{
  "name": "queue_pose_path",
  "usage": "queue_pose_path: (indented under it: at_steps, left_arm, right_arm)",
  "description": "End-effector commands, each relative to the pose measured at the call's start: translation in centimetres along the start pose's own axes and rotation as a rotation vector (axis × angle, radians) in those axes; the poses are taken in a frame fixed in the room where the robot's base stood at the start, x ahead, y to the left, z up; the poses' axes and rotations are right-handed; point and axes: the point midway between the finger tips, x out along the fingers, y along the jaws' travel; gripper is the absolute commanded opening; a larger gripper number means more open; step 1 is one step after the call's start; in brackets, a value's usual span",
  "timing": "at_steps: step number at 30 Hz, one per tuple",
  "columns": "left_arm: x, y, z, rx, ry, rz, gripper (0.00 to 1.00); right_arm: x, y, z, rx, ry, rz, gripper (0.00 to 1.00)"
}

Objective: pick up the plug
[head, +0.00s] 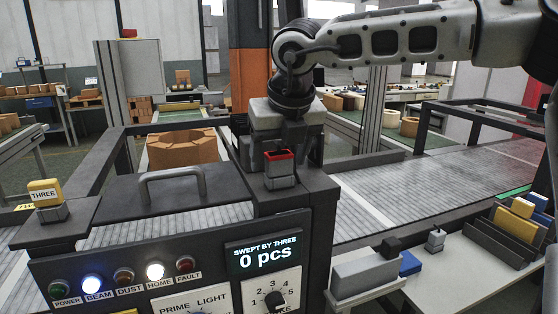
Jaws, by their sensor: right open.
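A small dark block with a red rim (280,157) sits on a light grey base (280,182) on the dark machine housing, in the middle of the head view; it may be the plug. A yellow block marked THREE (44,192) sits on a similar grey base at the left end of the housing. My right gripper (282,150) reaches down from above, its open fingers close behind and around the red-rimmed block. Whether they touch it cannot be told. My left gripper is not in view.
A control panel (165,285) with lamps, a dial and a display reading 0 pcs faces me. A grey handle (172,176) arches over the housing. A conveyor (430,185) runs right. A white side table (460,275) holds small grey, black, blue and yellow pieces.

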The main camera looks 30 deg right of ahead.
Motion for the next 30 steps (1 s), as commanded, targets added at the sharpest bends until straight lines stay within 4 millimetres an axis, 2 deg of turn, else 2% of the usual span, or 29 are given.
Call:
queue_pose_path:
  at_steps: [8, 9, 12, 15, 25, 30]
  left_arm:
    - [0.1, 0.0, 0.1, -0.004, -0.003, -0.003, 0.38]
    - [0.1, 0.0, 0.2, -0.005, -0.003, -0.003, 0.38]
    - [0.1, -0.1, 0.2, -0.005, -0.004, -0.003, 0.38]
    - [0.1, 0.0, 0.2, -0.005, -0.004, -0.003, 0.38]
    - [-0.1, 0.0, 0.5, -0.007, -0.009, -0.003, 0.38]
    - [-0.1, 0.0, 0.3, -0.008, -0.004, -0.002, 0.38]
  right_arm:
    - [0.7, 0.0, 0.0, 0.001, -0.001, 0.000, 0.67]
    - [0.7, 0.0, 0.0, 0.001, -0.001, 0.000, 0.65]
    - [0.6, 0.0, 0.0, 0.001, -0.001, 0.000, 0.37]
    - [0.6, 0.0, 0.0, 0.000, -0.001, 0.000, 0.14]
    - [0.4, 0.0, 0.1, 0.001, -0.002, 0.000, 0.14]
    - [-0.9, 0.1, 0.7, 0.001, -0.005, 0.000, 0.14]
